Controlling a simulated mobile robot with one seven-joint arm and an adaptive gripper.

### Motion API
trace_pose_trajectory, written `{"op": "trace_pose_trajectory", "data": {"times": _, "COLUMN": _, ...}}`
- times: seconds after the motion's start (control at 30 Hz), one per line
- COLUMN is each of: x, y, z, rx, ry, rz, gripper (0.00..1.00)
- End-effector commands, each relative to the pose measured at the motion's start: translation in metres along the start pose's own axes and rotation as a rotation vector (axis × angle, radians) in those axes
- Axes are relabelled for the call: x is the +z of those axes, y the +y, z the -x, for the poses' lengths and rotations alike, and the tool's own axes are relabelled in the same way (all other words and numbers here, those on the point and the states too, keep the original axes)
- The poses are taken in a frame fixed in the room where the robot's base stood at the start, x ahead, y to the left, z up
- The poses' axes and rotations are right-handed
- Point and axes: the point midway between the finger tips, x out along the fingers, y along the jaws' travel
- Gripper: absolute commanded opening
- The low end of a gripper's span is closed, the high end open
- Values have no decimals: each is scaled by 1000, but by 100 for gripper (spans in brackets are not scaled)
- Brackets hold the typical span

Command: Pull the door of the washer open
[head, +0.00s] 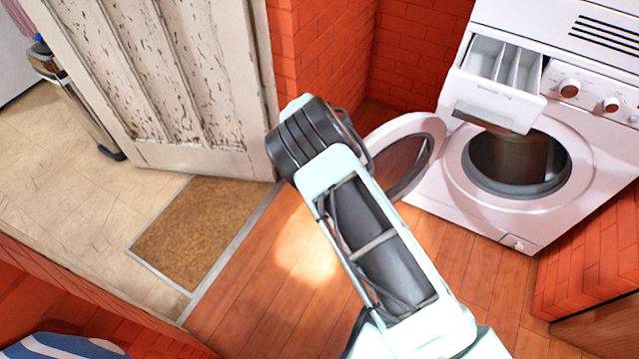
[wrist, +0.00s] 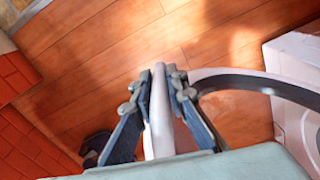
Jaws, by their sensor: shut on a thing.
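The white washer (head: 470,190) stands at the right in the head view. Its round door (head: 437,130) is swung open to the left, well away from the round opening (head: 515,160). In the wrist view, my gripper (wrist: 160,78) is shut on the white rim of the door (wrist: 160,125), one finger on each side. The door's dark glass ring (wrist: 270,88) runs off to the right there. In the head view my own arm hides the gripper and the door's outer edge.
The detergent drawer (head: 500,95) is pulled out above the opening. A worn white house door (head: 170,75) stands open at the left, near a brown doormat (head: 200,230). Red brick walls (head: 420,45) close the corner behind. The wooden floor (head: 270,290) is clear in front.

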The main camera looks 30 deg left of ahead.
Motion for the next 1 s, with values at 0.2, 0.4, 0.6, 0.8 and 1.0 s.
{"op": "trace_pose_trajectory", "data": {"times": 0.2, "x": 0, "y": 0, "z": 0, "rx": 0, "ry": 0, "rz": 1, "gripper": 0}}
{"op": "trace_pose_trajectory", "data": {"times": 0.4, "x": 0, "y": 0, "z": 0, "rx": 0, "ry": 0, "rz": 0, "gripper": 31}}
{"op": "trace_pose_trajectory", "data": {"times": 0.6, "x": 0, "y": 0, "z": 0, "rx": 0, "ry": 0, "rz": 0, "gripper": 31}}
{"op": "trace_pose_trajectory", "data": {"times": 0.8, "x": 1, "y": -1, "z": 9, "rx": -1, "ry": -2, "rz": 0, "gripper": 31}}
{"op": "trace_pose_trajectory", "data": {"times": 1.0, "x": 1, "y": -1, "z": 46, "rx": -1, "ry": -4, "rz": 0, "gripper": 31}}
